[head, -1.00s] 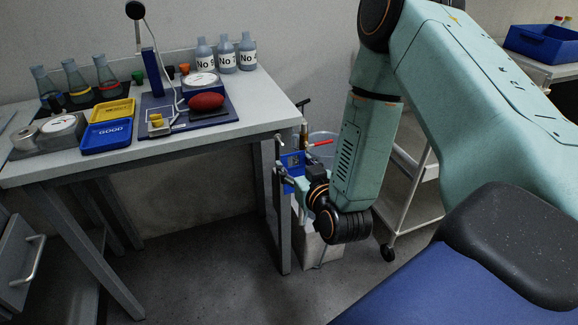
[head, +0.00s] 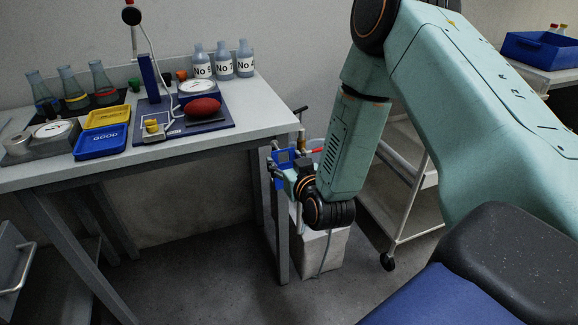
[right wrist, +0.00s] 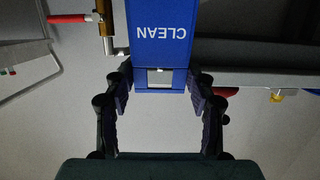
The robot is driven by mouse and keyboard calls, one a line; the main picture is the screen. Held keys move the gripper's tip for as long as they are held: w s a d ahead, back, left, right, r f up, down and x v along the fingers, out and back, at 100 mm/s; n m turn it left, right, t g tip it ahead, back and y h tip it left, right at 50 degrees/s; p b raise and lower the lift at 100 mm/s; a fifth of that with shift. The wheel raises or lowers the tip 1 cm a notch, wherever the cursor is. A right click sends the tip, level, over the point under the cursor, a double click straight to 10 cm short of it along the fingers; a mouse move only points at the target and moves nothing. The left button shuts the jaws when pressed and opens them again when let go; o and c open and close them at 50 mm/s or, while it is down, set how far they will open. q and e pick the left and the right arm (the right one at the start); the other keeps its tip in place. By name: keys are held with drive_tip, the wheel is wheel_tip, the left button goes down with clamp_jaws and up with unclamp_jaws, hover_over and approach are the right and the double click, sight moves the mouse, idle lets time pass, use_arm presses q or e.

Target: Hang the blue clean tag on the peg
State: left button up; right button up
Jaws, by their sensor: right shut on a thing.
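The blue clean tag (right wrist: 162,35) fills the top middle of the right wrist view, with "CLEAN" upside down and a pale slot (right wrist: 160,78) at its near end. My right gripper (right wrist: 160,98) has its two fingers shut on the tag's near end, one on each side. In the head view the tag (head: 286,156) is a small blue patch beside the table's right end, just beyond my right gripper (head: 289,174). A peg cannot be made out with certainty. My left gripper is not in view.
A brass valve (right wrist: 105,22) with a red handle (right wrist: 68,18) is close left of the tag in the wrist view. The table (head: 215,143) and its leg stand left of my right gripper. A white box (head: 320,250) is below; a trolley (head: 410,225) stands right.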

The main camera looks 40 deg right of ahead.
drive_tip(key=shift+b+x, duration=0.95)
drive_tip(key=shift+x, duration=1.5)
drive_tip(key=shift+f, duration=0.1)
drive_tip(key=o, duration=0.8)
drive_tip(key=shift+s, duration=0.1)
drive_tip(key=v, duration=1.1)
drive_tip(key=shift+s+a, duration=0.1)
drive_tip(key=shift+s, duration=0.25)
